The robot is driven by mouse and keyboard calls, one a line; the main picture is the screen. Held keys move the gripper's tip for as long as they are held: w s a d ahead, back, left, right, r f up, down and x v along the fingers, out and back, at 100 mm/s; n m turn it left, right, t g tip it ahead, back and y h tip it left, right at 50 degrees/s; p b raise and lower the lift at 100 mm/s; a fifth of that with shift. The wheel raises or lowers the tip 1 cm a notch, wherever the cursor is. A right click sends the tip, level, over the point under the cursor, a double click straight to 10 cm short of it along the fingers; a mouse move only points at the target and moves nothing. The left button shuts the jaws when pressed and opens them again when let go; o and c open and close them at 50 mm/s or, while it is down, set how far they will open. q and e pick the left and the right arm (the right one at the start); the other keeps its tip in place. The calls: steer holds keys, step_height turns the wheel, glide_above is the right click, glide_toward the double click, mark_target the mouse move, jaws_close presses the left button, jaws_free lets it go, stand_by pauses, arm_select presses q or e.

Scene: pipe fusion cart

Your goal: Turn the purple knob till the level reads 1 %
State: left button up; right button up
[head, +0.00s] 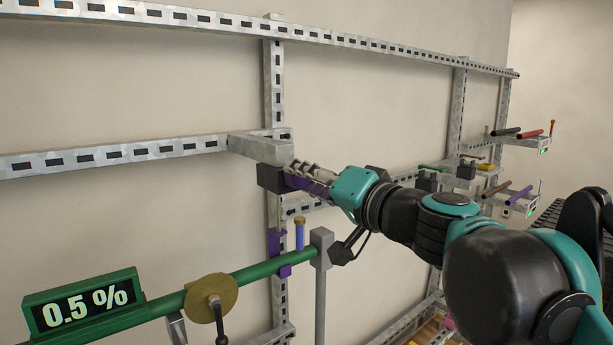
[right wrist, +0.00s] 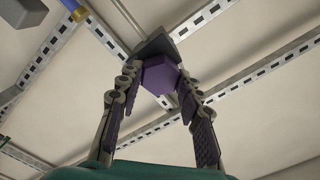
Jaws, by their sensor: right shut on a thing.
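The purple knob (right wrist: 160,75) shows in the right wrist view as a faceted block against a dark mount (right wrist: 154,45). My right gripper (right wrist: 156,82) has a finger on each side of the knob and is shut on it. In the head view my right gripper (head: 294,178) reaches left to the dark mount (head: 269,177) on the rail frame; its fingers largely hide the knob there. The green level display (head: 85,304) at the lower left reads 0.5 %. My left gripper is not in view.
A green pipe (head: 250,272) with a brass disc (head: 211,299) runs below my right gripper. A grey post (head: 320,265) and a blue rod with an orange top (head: 299,235) stand close beneath. Metal rails (head: 110,156) line the wall. Coloured handles (head: 530,134) are at right.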

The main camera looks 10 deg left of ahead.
steer(key=shift+f+n+p, duration=0.15)
steer(key=shift+n+p, duration=0.3)
steer(key=shift+n, duration=3.75)
steer(key=o, duration=1.2)
steer(key=shift+c, duration=0.2)
steer(key=v, duration=1.2)
